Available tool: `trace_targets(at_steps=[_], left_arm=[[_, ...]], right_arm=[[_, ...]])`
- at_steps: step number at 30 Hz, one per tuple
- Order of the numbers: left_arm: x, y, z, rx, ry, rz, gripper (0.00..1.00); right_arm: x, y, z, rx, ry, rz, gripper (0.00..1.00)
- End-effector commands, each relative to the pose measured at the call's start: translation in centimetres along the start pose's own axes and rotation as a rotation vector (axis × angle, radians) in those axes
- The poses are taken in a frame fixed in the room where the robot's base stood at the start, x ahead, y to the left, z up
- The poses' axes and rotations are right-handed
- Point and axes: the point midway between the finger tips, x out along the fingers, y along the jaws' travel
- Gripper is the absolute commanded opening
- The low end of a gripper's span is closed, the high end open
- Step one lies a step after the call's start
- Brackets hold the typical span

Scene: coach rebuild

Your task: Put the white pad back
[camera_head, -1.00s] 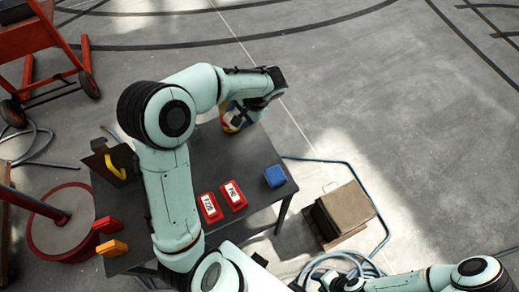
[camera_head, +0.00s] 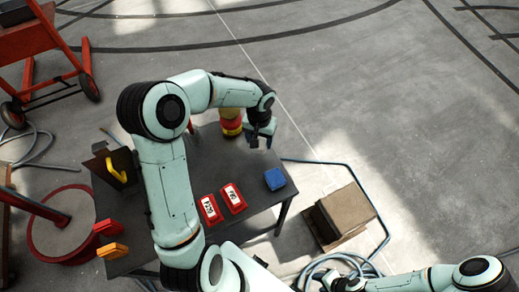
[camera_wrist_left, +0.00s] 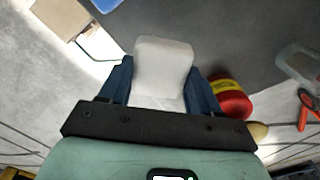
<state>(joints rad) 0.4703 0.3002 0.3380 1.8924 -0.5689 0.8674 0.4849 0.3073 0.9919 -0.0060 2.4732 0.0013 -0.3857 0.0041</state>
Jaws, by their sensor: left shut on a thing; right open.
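The white pad (camera_wrist_left: 163,65) is a pale block with rounded corners, between the two blue fingers of my left gripper (camera_wrist_left: 160,88) in the left wrist view. The gripper is shut on it. In the head view my left gripper (camera_head: 262,143) is over the far right edge of the dark table (camera_head: 195,165), right of a red and yellow round object (camera_head: 231,124).
Two red labelled boxes (camera_head: 233,197) and a blue box (camera_head: 275,179) are on the table's right half. A dark holder with a yellow piece (camera_head: 117,168) and an orange block (camera_head: 112,250) are at the left. A brown carton (camera_head: 345,210) stands on the floor, right of the table.

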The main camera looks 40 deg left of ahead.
Motion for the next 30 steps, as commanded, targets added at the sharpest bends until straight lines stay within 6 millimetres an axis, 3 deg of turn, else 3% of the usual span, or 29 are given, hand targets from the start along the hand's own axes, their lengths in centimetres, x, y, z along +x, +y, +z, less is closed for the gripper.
trace_targets(at_steps=[3,10,16,23,24,25,26,30], left_arm=[[1.9,0.0,0.1,0.000,-0.003,0.000,0.38],[3.5,0.0,0.1,0.001,-0.002,0.000,0.38],[6.5,0.0,0.1,0.001,-0.003,0.000,0.38],[6.8,0.0,0.1,0.000,-0.001,0.000,0.38],[6.8,0.0,0.1,0.000,-0.001,-0.001,0.72],[6.8,0.0,0.1,0.000,-0.001,-0.001,0.82],[6.8,0.0,0.1,0.000,-0.001,-0.001,0.88],[6.8,0.0,0.0,0.000,-0.001,0.000,0.88]], right_arm=[[0.2,0.1,0.1,0.000,-0.001,0.000,0.43],[0.3,0.2,0.2,0.001,-0.002,0.001,0.43],[0.6,0.3,0.3,0.002,-0.004,0.002,0.43],[0.6,0.3,0.3,0.002,-0.004,0.002,0.43],[0.5,0.3,0.3,0.002,-0.004,0.002,0.43],[0.5,0.3,0.3,0.002,-0.004,0.002,0.43],[0.5,0.3,0.3,0.002,-0.004,0.002,0.43],[0.5,0.3,0.3,0.001,-0.004,0.001,0.43]])
